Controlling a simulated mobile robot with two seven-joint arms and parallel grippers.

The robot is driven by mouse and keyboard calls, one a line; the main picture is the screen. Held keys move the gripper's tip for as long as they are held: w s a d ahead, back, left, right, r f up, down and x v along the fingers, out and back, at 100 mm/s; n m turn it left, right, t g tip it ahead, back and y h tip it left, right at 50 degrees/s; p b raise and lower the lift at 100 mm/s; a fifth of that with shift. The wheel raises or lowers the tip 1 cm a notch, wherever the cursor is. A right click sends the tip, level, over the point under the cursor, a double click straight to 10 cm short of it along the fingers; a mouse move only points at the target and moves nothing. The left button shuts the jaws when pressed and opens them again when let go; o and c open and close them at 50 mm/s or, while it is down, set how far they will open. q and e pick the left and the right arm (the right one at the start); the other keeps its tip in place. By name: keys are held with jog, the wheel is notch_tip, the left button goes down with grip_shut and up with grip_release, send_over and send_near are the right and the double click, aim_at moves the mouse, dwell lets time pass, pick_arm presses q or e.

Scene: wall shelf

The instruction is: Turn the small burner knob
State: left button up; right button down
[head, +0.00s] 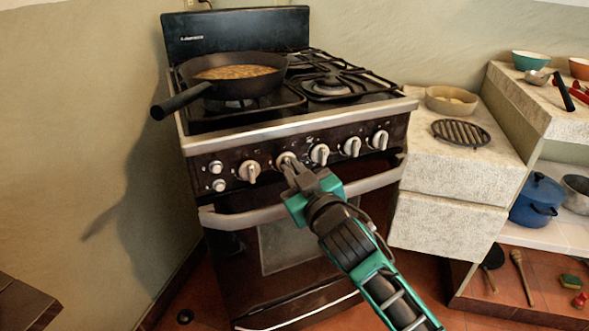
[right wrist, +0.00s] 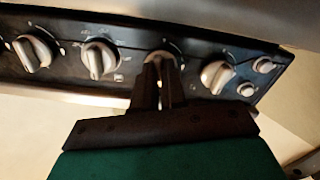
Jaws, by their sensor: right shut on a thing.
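A row of several white knobs runs along the black front panel of the stove (head: 330,153). My right gripper (head: 290,168) is at the second large knob from the left (head: 284,157) in the head view. In the right wrist view the same knob (right wrist: 164,57) sits at the fingertips (right wrist: 162,68), and the fingers are shut on it and hide most of it. No readable label tells which burner this knob belongs to. The neighbouring knobs (head: 249,171) and (head: 319,154) stand free on either side. My left gripper is not in view.
A pan with food (head: 235,75) stands on the left burner, its handle reaching past the stove's left edge. The oven door handle (head: 240,217) crosses below the knobs. A stone counter (head: 478,170) with a bowl (head: 451,101) and a round grate stands to the right.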

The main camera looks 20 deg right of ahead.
jog(key=shift+r+n+p, duration=0.15)
jog(key=shift+n+p, duration=1.65)
jog(key=shift+n, duration=0.2)
jog(key=shift+n+p, duration=0.65)
jog(key=shift+n, duration=0.25)
jog(key=n+p, duration=0.1)
jog(key=n, duration=0.1)
jog(key=shift+n, duration=0.4)
jog(key=n+p, duration=0.1)
jog(key=n, duration=0.2)
jog(key=shift+p, duration=0.3)
jog(key=shift+n, duration=0.3)
